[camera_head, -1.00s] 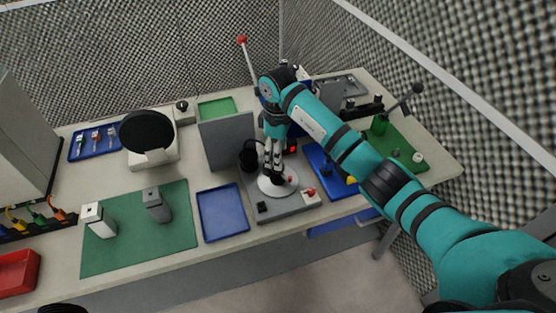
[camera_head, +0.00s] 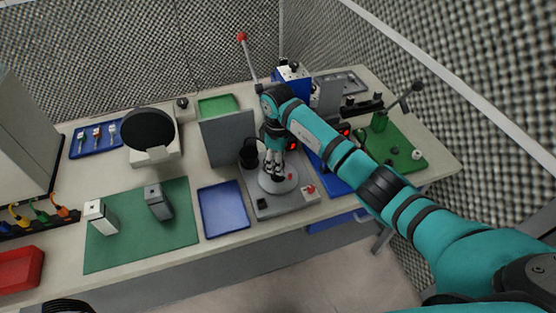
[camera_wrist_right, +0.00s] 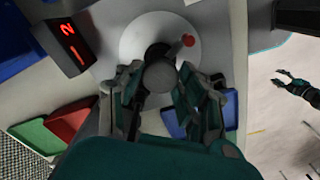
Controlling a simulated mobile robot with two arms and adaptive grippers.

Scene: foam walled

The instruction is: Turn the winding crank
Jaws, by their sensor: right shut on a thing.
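The winding crank's pale round disc (camera_head: 277,181) sits on a grey base plate (camera_head: 290,205) near the table's front edge. The wrist view shows the disc (camera_wrist_right: 135,38) from above, with a red mark (camera_wrist_right: 188,40) on it and a round grey knob (camera_wrist_right: 160,76). My right gripper (camera_head: 273,172) points down over the disc, and its fingers (camera_wrist_right: 160,88) are shut on the knob from both sides. The fingers and arm hide part of the crank. My left gripper (camera_wrist_right: 284,82) shows at the right edge of the wrist view, away from the crank, fingers apart.
A red-digit display (camera_wrist_right: 70,42) stands beside the disc. A grey upright panel (camera_head: 228,139) stands behind left. A blue tray (camera_head: 222,209) lies left of the base, and a green mat (camera_head: 130,240) with two blocks lies farther left. A red-knobbed lever (camera_head: 246,58) rises behind.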

